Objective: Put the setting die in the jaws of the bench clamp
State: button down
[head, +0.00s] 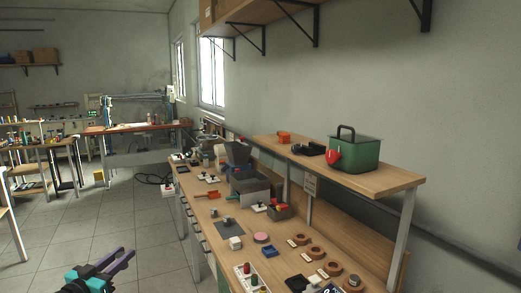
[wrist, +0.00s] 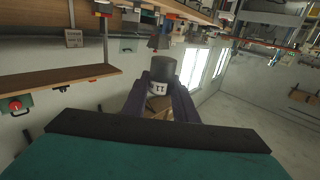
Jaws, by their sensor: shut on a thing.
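My gripper (head: 121,258) is at the lower left of the head view, out over the floor and apart from the workbench. In the wrist view, which is upside down, my gripper (wrist: 161,90) is shut on a short grey cylinder with a white band and dark marks (wrist: 162,72), which looks like the setting die. The cylinder stands out past the fingertips. The head view does not show it clearly. I cannot tell for sure which of the small bench items is the bench clamp.
A raised shelf (head: 385,181) holds a green box (head: 354,156). The tiled floor (head: 75,230) left of the bench is clear.

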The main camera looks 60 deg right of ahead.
jog(key=s+d+r+m+g+p, duration=0.1)
jog(key=s+d+r+m+g, duration=0.4)
jog(key=d+r, duration=0.6)
jog(key=s+d+r+g+p, duration=0.25)
jog(key=s+d+r, duration=0.5)
jog(key=d, duration=0.75)
jog(key=s+d+r+m+g, duration=0.1)
jog(key=s+d+r+g, duration=0.1)
jog(key=s+d+r, duration=0.5)
jog(key=s+d+r+m+g+y+p, duration=0.1)
jog(key=s+d+r+m+g, duration=0.1)
jog(key=s+d+r, duration=0.5)
jog(key=s+r+g, duration=0.1)
jog(key=s+r, duration=0.1)
jog(key=s, duration=0.4)
jog(key=shift+s+d+r+m+g, duration=0.2)
jog(key=shift+d+r+m+g, duration=0.05)
jog(key=shift+m+g, duration=0.1)
jog(key=p, duration=0.6)
send_over(311, 149)
jog(key=w+d, duration=0.2)
jog(key=d, duration=0.2)
jog(key=shift+s+f, duration=0.1)
jog(key=shift+f, duration=0.5)
jog(key=shift+s+d+f, duration=0.15)
jog(key=shift+d, duration=0.25)
